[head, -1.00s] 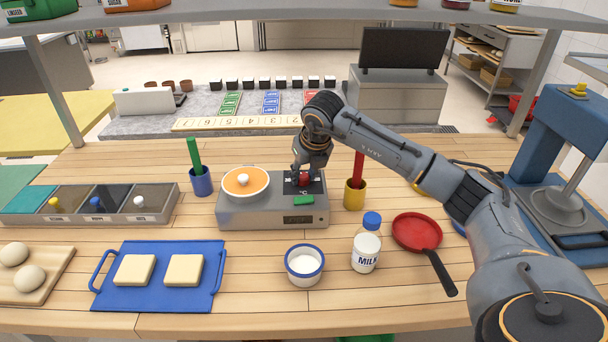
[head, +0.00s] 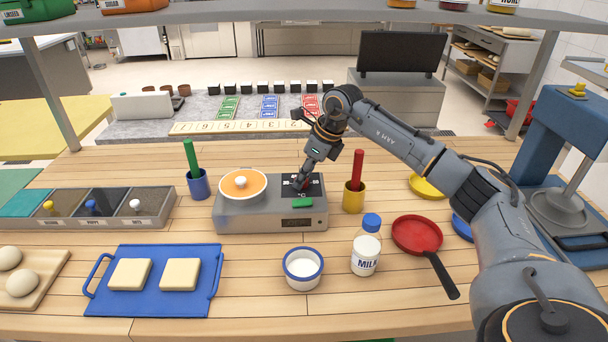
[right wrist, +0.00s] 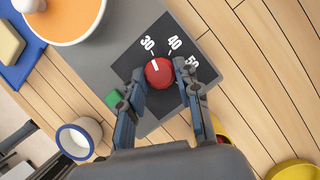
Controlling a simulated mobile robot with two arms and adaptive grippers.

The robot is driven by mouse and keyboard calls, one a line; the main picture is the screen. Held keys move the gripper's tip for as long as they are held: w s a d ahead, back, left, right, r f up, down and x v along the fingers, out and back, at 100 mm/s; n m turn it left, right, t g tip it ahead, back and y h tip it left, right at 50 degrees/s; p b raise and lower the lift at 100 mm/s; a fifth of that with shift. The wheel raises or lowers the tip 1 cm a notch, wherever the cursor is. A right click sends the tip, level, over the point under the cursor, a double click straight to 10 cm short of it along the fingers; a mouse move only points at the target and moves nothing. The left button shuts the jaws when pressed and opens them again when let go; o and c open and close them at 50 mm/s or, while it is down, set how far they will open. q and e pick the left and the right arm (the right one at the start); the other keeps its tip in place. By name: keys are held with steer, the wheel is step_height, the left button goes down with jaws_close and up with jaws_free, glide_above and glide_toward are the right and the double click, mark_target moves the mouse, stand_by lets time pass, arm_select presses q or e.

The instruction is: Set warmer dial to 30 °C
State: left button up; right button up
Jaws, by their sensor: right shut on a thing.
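The grey warmer (head: 262,217) stands on the wooden counter, with an orange-topped round pan (head: 236,192) on its left part. Its red dial (right wrist: 158,72) sits on a dark scale panel (right wrist: 185,60) marked 30, 40 and 50. The dial's white mark points at the 30 tick in the right wrist view. My right gripper (head: 302,184) comes down onto the dial from the upper right. Its two fingers are shut on the dial, one on each side, and they hide much of it in the head view. My left gripper is not in view.
A yellow cup with a red stick (head: 354,196) stands close on the right, and a blue cup (head: 200,184) on the left. A white bowl (head: 303,268) and milk bottle (head: 366,250) stand in front.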

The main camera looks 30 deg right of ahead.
steer(key=shift+n, duration=0.4)
steer(key=o, duration=1.2)
steer(key=shift+c, duration=0.2)
steer(key=v, duration=1.2)
steer(key=shift+w+r, duration=0.15)
steer(key=shift+r, duration=0.05)
